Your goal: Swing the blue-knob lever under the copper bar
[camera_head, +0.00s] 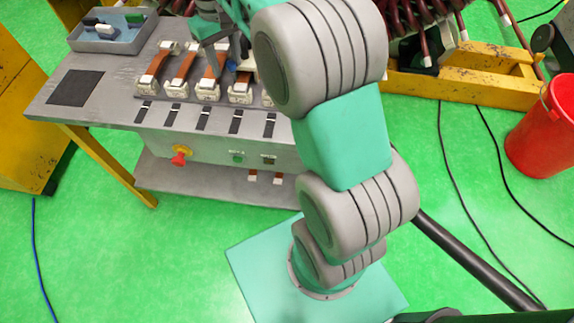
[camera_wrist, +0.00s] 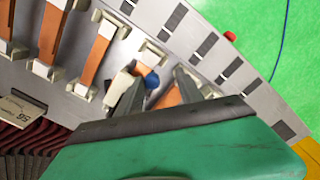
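In the wrist view a small blue knob (camera_wrist: 152,80) sits between the two dark fingers of my gripper (camera_wrist: 156,76). The fingers stand apart on either side of it; the knob is nearer the left finger, and I cannot tell whether they touch.
The bars have pale end blocks on a grey bench (camera_head: 105,85). A red knob (camera_head: 179,159) is on the bench's front. A grey tray (camera_head: 98,42) stands at the back left. A red bucket (camera_head: 541,128) stands on the green floor at right.

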